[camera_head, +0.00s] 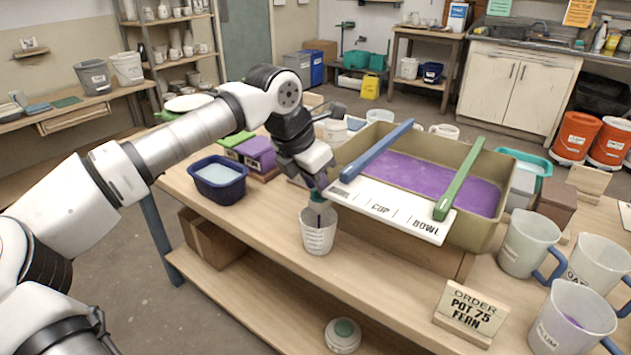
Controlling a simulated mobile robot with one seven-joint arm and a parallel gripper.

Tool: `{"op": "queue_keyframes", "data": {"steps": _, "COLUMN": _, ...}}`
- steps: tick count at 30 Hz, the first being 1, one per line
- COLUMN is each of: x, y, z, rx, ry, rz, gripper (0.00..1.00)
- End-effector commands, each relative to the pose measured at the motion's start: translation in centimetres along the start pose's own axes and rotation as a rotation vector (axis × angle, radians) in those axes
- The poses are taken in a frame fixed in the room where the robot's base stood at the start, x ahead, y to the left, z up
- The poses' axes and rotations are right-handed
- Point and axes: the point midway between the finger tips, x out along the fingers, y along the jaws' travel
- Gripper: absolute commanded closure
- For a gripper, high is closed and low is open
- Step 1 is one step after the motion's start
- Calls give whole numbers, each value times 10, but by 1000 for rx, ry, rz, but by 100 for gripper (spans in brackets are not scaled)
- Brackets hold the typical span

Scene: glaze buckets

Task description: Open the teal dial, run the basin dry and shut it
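The basin (508,183) is a tan rectangular tub holding purple glaze (425,178). It stands raised on the workbench. The teal dial (317,197) shows only in part, at the basin's front left corner. My gripper (318,186) points down right at the dial and covers much of it. Whether its fingers are closed on the dial cannot be made out. A white marked cup (318,237) stands on the bench below the dial. A purple streak shows just above the cup's mouth; the cup's contents are mostly hidden.
A white board marked CUP and BOWL (390,208) runs along the basin's front, with blue (377,150) and green (460,180) bars across it. An order card reads POT 75 FERN (470,312). Several pitchers (530,243) crowd the right. A navy tub (218,182) stands left.

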Motion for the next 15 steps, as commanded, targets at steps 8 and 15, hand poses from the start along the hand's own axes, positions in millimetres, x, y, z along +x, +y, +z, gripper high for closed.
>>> {"op": "queue_keyframes", "data": {"steps": 8, "x": 0, "y": 0, "z": 0, "rx": 0, "ry": 1, "rz": -1, "gripper": 67}}
{"op": "queue_keyframes", "data": {"steps": 15, "x": -18, "y": 1, "z": 0, "rx": -1, "ry": 0, "rz": 2, "gripper": 67}}
